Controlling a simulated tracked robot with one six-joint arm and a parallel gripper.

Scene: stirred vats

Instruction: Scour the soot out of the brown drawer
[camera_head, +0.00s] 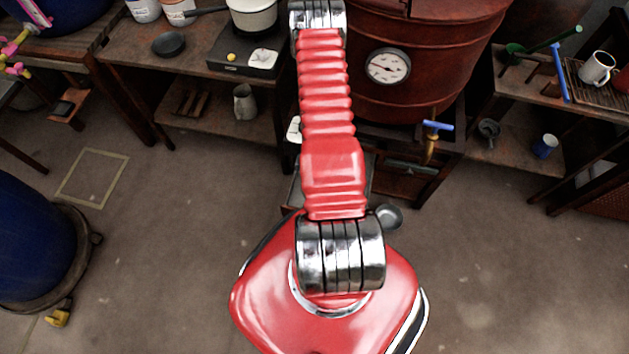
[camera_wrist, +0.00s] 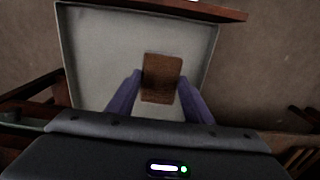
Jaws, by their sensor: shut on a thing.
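The open brown drawer shows in the wrist view, with pale grey inner walls and floor and a brown front panel (camera_wrist: 170,8) along the top. My gripper (camera_wrist: 160,84) points down into it, its two purple fingers shut on a brown, rough-looking pad (camera_wrist: 163,66). I cannot tell whether the pad touches the drawer floor. The visible floor is plain grey, with no distinct soot patch; the part below my gripper is hidden. In the head view my red arm hides the gripper, the pad and most of the drawer.
A large red-brown vat (camera_head: 440,75) with a dial (camera_head: 388,66) and a blue-handled tap (camera_head: 436,126) stands behind my arm. A bench (camera_head: 130,60) is at left, a shelf (camera_head: 530,95) at right. A blue drum (camera_head: 35,240) stands at far left. The floor at right is clear.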

